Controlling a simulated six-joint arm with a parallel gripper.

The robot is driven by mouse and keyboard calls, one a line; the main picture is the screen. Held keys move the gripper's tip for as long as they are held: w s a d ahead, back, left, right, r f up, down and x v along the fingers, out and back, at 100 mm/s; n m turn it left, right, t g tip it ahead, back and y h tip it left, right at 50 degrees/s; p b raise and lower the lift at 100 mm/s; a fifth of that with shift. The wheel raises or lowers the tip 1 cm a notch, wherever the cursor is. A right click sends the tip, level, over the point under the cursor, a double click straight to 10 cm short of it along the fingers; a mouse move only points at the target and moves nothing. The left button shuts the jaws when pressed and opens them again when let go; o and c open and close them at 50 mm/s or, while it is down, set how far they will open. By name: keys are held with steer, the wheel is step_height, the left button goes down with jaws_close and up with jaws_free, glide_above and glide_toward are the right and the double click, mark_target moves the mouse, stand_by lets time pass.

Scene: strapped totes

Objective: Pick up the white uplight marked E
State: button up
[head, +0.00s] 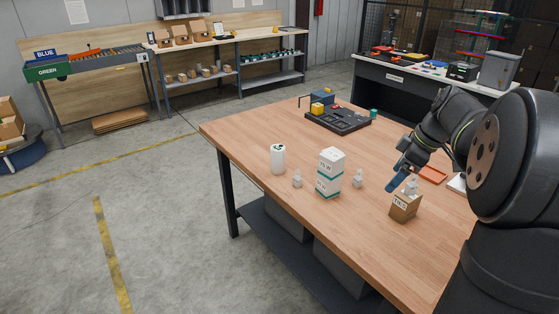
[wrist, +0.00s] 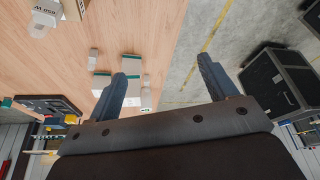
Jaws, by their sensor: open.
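A white cylinder (head: 278,160) with a dark top and a small mark on its side stands upright near the table's left edge; it looks like the uplight, but I cannot read an E on it. In the wrist view, what looks like the same cylinder (wrist: 146,99) shows partly between my fingers, at a distance. My gripper (head: 395,182) is open and empty, above the table's right part beside a brown box, apart from the cylinder. In the wrist view its two fingers (wrist: 166,82) are spread wide.
A white-and-teal box stack (head: 330,172) stands between the cylinder and my gripper. Small white items stand left (head: 297,179) and right (head: 358,179) of it. A black tray (head: 338,120) lies farther back. The table's near left part is clear.

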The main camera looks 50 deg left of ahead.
steer(key=w+a+m+t, duration=0.2)
steer(key=a+m, duration=0.2)
steer(key=a, duration=1.4)
steer(key=m+t+y, duration=0.2)
steer(key=m, duration=0.3)
glide_above(279, 152)
steer(key=s+d, duration=0.3)
steer(key=d, duration=0.3)
step_height(279, 152, down, 5)
steer(key=x, duration=1.1)
steer(key=shift+w, duration=0.15)
steer(key=shift+x, duration=3.25)
steer(key=shift+w, duration=0.1)
steer(key=shift+c, duration=0.2)
steer(key=shift+r, duration=0.15)
steer(key=c, duration=1.4)
